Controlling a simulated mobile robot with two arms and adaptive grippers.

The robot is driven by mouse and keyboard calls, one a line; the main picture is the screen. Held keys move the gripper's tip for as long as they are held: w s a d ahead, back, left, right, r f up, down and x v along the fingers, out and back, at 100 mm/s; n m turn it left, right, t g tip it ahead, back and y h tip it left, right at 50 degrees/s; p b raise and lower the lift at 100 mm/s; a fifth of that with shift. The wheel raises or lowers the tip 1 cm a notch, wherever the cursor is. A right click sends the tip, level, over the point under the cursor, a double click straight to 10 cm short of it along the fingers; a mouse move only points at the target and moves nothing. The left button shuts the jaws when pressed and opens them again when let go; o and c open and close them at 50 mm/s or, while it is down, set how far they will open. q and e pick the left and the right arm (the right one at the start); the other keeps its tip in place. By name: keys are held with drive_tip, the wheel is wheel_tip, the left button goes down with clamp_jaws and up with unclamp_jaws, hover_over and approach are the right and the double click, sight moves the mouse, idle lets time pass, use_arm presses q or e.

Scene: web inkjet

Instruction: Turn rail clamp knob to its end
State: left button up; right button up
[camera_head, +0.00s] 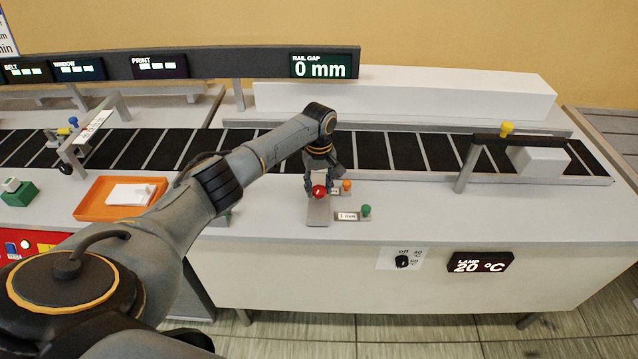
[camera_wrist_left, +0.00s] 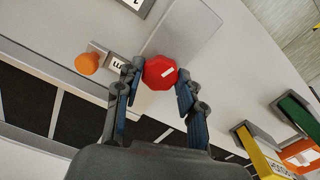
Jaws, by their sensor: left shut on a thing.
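A red faceted knob (camera_head: 319,191) with a white mark stands on a grey plate (camera_head: 318,213) at the front of the conveyor. I take it for the rail clamp knob. It also shows in the left wrist view (camera_wrist_left: 160,72), between the fingertips. My left gripper (camera_head: 322,183) reaches down from above and is shut on the red knob, one finger on each side. The rail gap display (camera_head: 324,66) reads 0 mm. My right gripper is not in view.
An orange knob (camera_head: 347,185) and a green knob (camera_head: 366,209), each with a label, stand close to the red knob on its right. The conveyor belt (camera_head: 410,152) runs behind. An orange tray (camera_head: 90,204) lies left. The counter's right part is clear.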

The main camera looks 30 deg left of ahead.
use_arm(q)
drive_tip(key=m+p, duration=0.1)
drive_tip(key=m, duration=0.2)
drive_tip(key=shift+d+m, duration=0.1)
drive_tip(key=shift+m, duration=0.3)
drive_tip(key=m, duration=0.3)
drive_tip(key=shift+m+p, duration=0.3)
drive_tip(key=shift+p, duration=0.05)
drive_tip(key=m, duration=0.3)
drive_tip(key=shift+m, duration=0.3)
drive_tip(key=m, duration=0.4)
drive_tip(key=shift+m, duration=0.3)
drive_tip(key=m, duration=0.8)
drive_tip(key=m+b, duration=0.1)
drive_tip(key=m, duration=0.4)
drive_tip(key=shift+m+b, duration=0.45)
drive_tip(key=shift+m, duration=1.75)
